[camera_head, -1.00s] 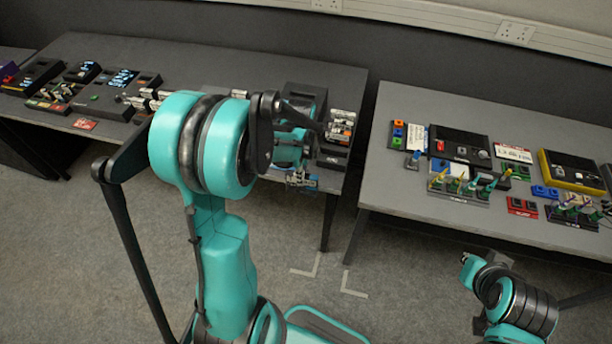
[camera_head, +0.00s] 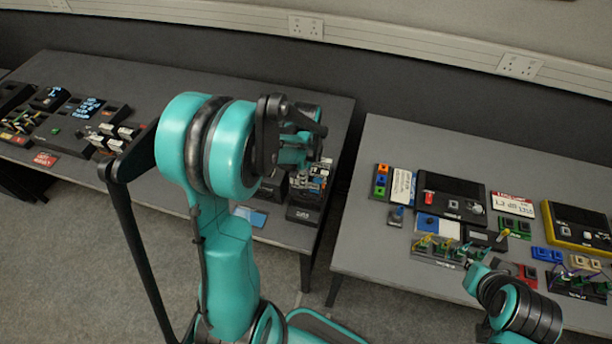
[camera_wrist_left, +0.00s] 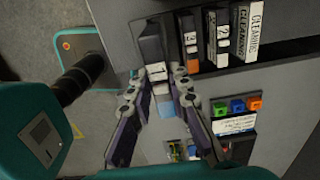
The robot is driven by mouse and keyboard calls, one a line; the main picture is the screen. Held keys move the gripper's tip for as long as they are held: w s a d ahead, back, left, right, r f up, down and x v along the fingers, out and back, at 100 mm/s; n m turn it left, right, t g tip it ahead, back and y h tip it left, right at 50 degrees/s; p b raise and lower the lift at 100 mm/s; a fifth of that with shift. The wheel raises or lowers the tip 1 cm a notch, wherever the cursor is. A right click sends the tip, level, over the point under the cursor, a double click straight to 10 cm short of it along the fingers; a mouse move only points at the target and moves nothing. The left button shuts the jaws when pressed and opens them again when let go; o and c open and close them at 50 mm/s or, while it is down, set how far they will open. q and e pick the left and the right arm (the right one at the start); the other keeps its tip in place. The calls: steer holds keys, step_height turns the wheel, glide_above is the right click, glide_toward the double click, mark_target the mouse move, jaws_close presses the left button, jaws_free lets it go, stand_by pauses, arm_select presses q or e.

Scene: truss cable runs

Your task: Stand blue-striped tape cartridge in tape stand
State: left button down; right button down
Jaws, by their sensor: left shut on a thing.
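My left gripper (camera_wrist_left: 165,74) is shut on the blue-striped tape cartridge (camera_wrist_left: 153,64), a dark block with a white "1" label; pale blue shows between the fingers. In the head view, my left gripper (camera_head: 300,150) is at the back left of the black tape stand (camera_head: 305,212), and the arm hides the cartridge. In the left wrist view, the held cartridge is at the left of a row of labelled cartridges (camera_wrist_left: 218,38). I cannot tell whether it touches the stand. My right gripper (camera_head: 474,277) is empty-looking near the right table's front edge; its fingers are unclear.
A blue flat piece (camera_head: 252,216) lies on the left table's front edge, left of the stand. The left table (camera_head: 180,85) has much bare top behind my arm. A gap separates it from the right table (camera_head: 385,245), which carries devices and a colored-button panel (camera_head: 381,181).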

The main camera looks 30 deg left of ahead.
mark_target(306, 195)
arm_select(q)
steer(key=shift+f+b, duration=2.25)
steer(key=shift+f, duration=0.85)
steer(key=shift+f+b, duration=0.1)
steer(key=shift+b, duration=0.25)
steer(key=shift+f, duration=0.15)
steer(key=shift+f+b, duration=0.25)
steer(key=shift+b, duration=0.15)
steer(key=shift+f+b, duration=1.65)
stand_by(0.5)
steer(key=c, duration=1)
jaws_free()
